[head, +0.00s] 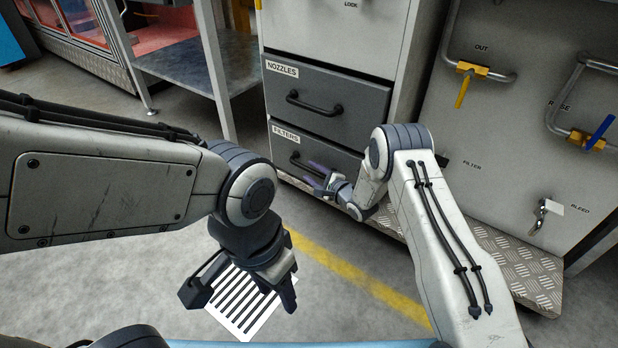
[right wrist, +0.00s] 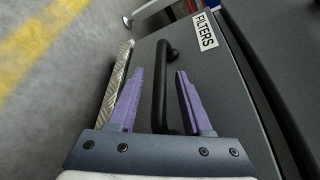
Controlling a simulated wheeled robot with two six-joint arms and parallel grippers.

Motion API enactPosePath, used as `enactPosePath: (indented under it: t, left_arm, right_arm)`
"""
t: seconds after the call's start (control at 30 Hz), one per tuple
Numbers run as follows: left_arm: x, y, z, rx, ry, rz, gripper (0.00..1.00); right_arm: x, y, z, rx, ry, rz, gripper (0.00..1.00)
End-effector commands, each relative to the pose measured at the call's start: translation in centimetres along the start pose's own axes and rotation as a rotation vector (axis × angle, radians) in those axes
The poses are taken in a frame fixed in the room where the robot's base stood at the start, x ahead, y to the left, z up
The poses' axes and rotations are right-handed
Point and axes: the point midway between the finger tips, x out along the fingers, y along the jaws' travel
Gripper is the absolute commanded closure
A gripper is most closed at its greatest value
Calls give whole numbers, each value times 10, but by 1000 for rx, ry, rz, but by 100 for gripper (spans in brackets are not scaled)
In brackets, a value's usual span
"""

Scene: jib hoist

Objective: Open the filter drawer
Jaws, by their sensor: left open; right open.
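The filter drawer (head: 284,151) is the lower dark grey drawer of the cabinet, labelled FILTERS, and looks closed. Its black bar handle (head: 300,160) is partly hidden by my right gripper in the head view. My right gripper (head: 318,178) is open in front of it. In the right wrist view, the purple fingers stand on either side of the handle (right wrist: 162,85), with gaps showing, and the FILTERS label (right wrist: 205,30) is at the top. My left gripper (head: 240,300) is open and empty, pointing down over the floor at the lower centre.
The NOZZLES drawer (head: 335,85) is closed above. A tread-plate step (head: 515,262) runs along the base at right, below a panel with yellow and blue valve handles (head: 465,85). A striped white sheet (head: 237,318) lies under my left gripper. A metal table (head: 190,62) stands behind.

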Motion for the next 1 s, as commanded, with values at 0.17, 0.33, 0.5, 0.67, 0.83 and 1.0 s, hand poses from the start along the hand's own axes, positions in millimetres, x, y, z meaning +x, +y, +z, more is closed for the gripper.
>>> enactPosePath:
  t: [0.17,0.33,0.5,0.67,0.83,1.0]
  left_arm:
    - [13,-1,1,0,0,0,50]
    - [13,-1,1,0,0,0,50]
    - [12,-1,1,0,0,0,50]
    - [12,-1,1,0,0,0,50]
    - [12,-1,1,0,0,0,50]
    - [12,-1,1,0,0,0,50]
  right_arm:
    - [16,1,-1,0,0,0,50]
    - [19,-1,0,0,1,0,50]
    - [19,-1,0,0,2,0,58]
    - [18,-1,0,0,2,0,100]
    - [18,-1,0,0,2,0,100]
    - [18,-1,0,0,2,0,100]
